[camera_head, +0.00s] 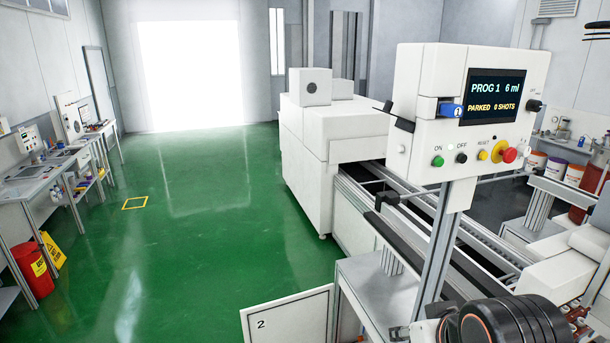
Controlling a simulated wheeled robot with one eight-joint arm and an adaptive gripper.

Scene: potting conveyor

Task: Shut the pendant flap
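The white pendant (425,134) stands on a grey post at the right, its screen reading PROG 1, 6 ml, PARKED, 0 SHOTS. On its front, left of the screen, a blue tab marked 1 (450,110) sticks out beside a small pale plate (428,107). This plate may be the pendant flap, but I cannot tell for certain or see how far open it is. Part of my dark arm shows at the bottom right, below the pendant. My gripper is not in view.
Buttons and a red stop knob (509,155) line the pendant's lower front. The conveyor (405,213) runs behind it to a white machine (325,140). A panel marked 2 (287,320) stands at the bottom.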

